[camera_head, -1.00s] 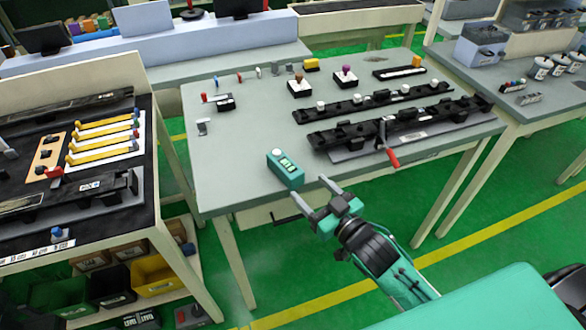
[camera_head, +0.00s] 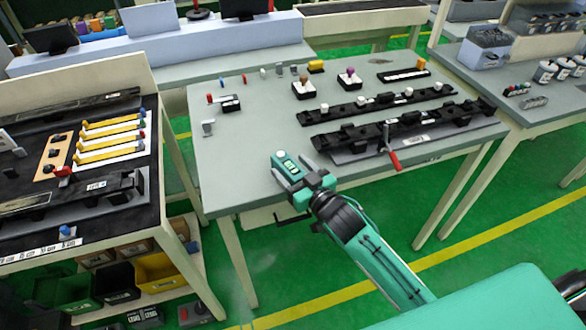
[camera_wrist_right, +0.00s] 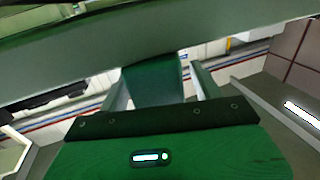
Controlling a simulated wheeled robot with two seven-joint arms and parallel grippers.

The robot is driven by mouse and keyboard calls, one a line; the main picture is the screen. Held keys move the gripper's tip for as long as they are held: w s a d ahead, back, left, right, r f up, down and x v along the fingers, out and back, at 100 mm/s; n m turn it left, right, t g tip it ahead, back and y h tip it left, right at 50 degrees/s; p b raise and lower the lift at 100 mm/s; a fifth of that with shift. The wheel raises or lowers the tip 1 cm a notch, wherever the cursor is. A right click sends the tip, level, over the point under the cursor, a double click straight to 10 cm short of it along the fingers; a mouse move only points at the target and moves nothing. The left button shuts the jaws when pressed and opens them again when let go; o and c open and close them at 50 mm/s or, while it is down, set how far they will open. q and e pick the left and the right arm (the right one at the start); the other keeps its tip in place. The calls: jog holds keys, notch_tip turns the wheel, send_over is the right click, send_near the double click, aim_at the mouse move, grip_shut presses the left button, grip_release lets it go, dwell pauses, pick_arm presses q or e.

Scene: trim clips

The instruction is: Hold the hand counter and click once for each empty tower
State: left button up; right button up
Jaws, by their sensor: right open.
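The teal hand counter (camera_head: 287,158) stands near the front left edge of the grey table, with a pale button on top. My right gripper (camera_head: 291,177) is at the counter, its two open fingers on either side of the counter's near part. In the right wrist view a green block, apparently the counter (camera_wrist_right: 152,86), sits between the fingers; I cannot tell whether they touch it. Two black trim bars lie across the table, the rear bar (camera_head: 345,109) with several white knobs and the front bar (camera_head: 358,136) with black clip-like blocks. I cannot tell which parts are towers. My left gripper is not in view.
A red-handled tool (camera_head: 394,160) hangs over the table's front edge. Small stands with a brown knob (camera_head: 304,86) and a purple knob (camera_head: 349,78) are behind the bars. A black-topped bench (camera_head: 75,190) stands left.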

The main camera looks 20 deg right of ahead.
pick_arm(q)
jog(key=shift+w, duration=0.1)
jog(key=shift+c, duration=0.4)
pick_arm(e)
jog(key=c, duration=1.1)
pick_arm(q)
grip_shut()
pick_arm(e)
jog(key=shift+c, duration=0.2)
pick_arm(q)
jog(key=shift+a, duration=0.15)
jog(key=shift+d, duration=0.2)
